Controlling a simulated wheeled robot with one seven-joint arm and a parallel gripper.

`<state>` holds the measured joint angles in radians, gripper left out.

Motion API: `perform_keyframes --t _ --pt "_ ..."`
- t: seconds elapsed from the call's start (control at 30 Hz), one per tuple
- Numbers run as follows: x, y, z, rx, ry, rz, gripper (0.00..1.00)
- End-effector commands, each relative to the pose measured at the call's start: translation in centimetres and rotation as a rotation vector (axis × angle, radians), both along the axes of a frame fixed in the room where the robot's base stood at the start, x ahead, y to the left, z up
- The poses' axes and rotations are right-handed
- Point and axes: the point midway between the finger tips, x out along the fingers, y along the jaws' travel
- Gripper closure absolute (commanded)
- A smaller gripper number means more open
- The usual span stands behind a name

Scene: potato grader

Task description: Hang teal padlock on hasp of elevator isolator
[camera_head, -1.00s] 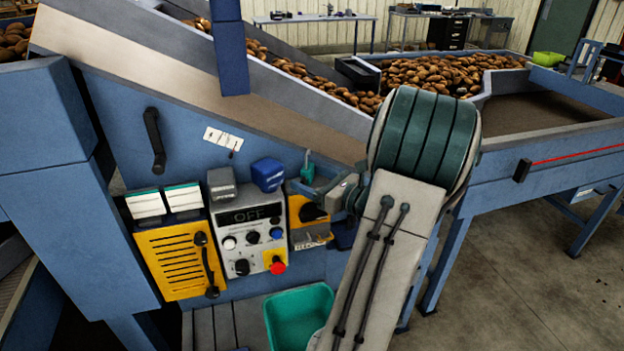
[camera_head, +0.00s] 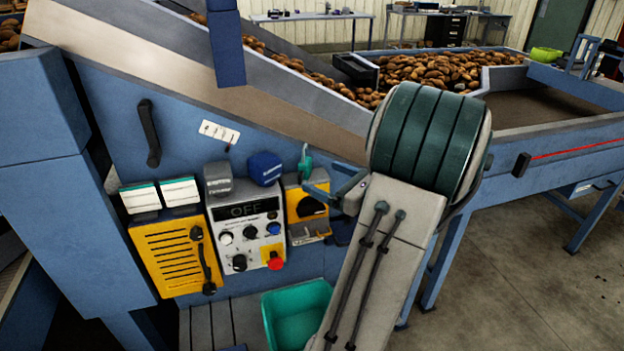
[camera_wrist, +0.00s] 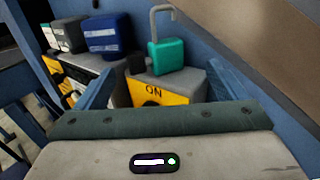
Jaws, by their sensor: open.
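The teal padlock (camera_head: 305,164) stands upright on top of the yellow-fronted elevator isolator (camera_head: 294,207), which has a black rotary handle (camera_head: 312,207). In the wrist view the padlock (camera_wrist: 166,57) shows its grey shackle (camera_wrist: 161,18) raised, with a hooked end that looks open. A metal bracket, perhaps the hasp (camera_head: 317,237), sits below the handle; its detail is too small to tell. My gripper (camera_head: 322,178) is open and empty, just right of the padlock. In the wrist view its blue fingers stand apart, with the padlock beyond and between them, not touched.
Left of the isolator is a grey control box (camera_head: 245,235) reading OFF. A yellow slotted cover (camera_head: 172,258) is further left. A teal bin (camera_head: 297,313) stands below. The sloping conveyor side rises behind.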

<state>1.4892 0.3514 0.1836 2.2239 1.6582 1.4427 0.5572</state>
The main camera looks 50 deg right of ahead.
Motion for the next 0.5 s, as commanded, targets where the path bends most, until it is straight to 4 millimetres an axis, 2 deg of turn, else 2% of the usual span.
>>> perform_keyframes --t 0.03,0.2,0.3,0.5 --pt "-1.3 -0.2 -0.3 -0.001 0.001 -0.003 0.08" --pt "-5.1 -0.6 -0.2 0.001 0.002 0.000 0.08" --pt "-6.8 -0.7 -0.2 0.003 0.001 0.001 0.08" --pt "-8.6 -0.9 -0.1 0.004 0.001 0.004 0.08"
